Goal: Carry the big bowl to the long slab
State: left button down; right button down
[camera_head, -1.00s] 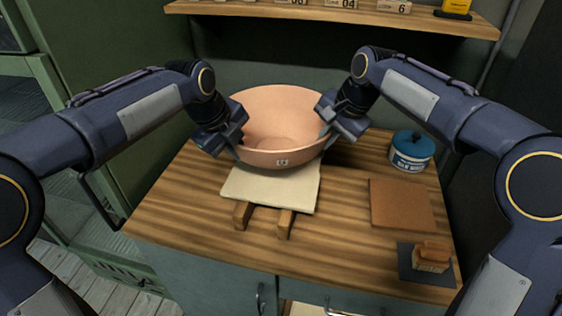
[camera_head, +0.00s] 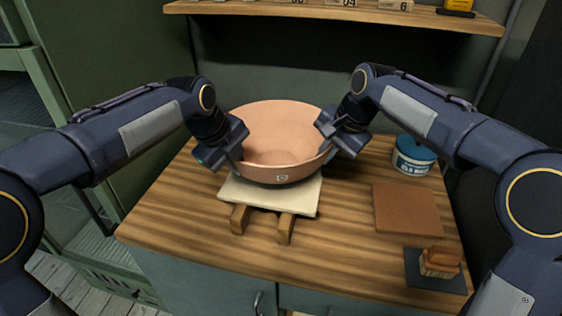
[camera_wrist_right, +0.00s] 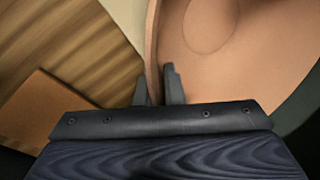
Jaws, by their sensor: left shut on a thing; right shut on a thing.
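The big bowl (camera_head: 283,135) is wide, terracotta pink and upright, with a small pale mark on its front. My left gripper (camera_head: 228,158) is shut on its left rim. My right gripper (camera_head: 332,145) is shut on its right rim; in the right wrist view the two fingers (camera_wrist_right: 160,88) straddle the bowl's wall (camera_wrist_right: 195,60). The long slab (camera_head: 262,196) is cream coloured and rests on two wooden strips (camera_head: 284,228). The bowl is over the slab's back part and hides it. I cannot tell whether the bowl touches the slab.
On the wooden worktop (camera_head: 190,225), a brown square board (camera_head: 405,208), a blue-lidded tub (camera_head: 413,157) and a brush-like block on a dark mat (camera_head: 438,262) stand at the right. A shelf (camera_head: 330,12) runs above the back. The worktop's front left is free.

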pick_arm(q)
jog(key=shift+w+a+r, duration=0.1)
jog(key=shift+a+r, duration=0.1)
jog(key=shift+r, duration=0.05)
pick_arm(e)
jog(key=shift+w+d, duration=0.1)
jog(key=shift+d, duration=0.25)
pick_arm(q)
jog(key=c, duration=1.9)
grip_release()
jog(key=shift+f, duration=0.15)
pick_arm(e)
jog(key=c, duration=1.9)
grip_release()
pick_arm(q)
jog(key=shift+o, duration=1.4)
pick_arm(e)
jog(key=shift+o, duration=1.4)
pick_arm(q)
jog(key=shift+o, duration=0.3)
jog(key=shift+d, duration=0.1)
pick_arm(e)
jog(key=shift+o, duration=0.4)
jog(key=shift+a, duration=0.15)
pick_arm(q)
jog(key=shift+s, duration=0.2)
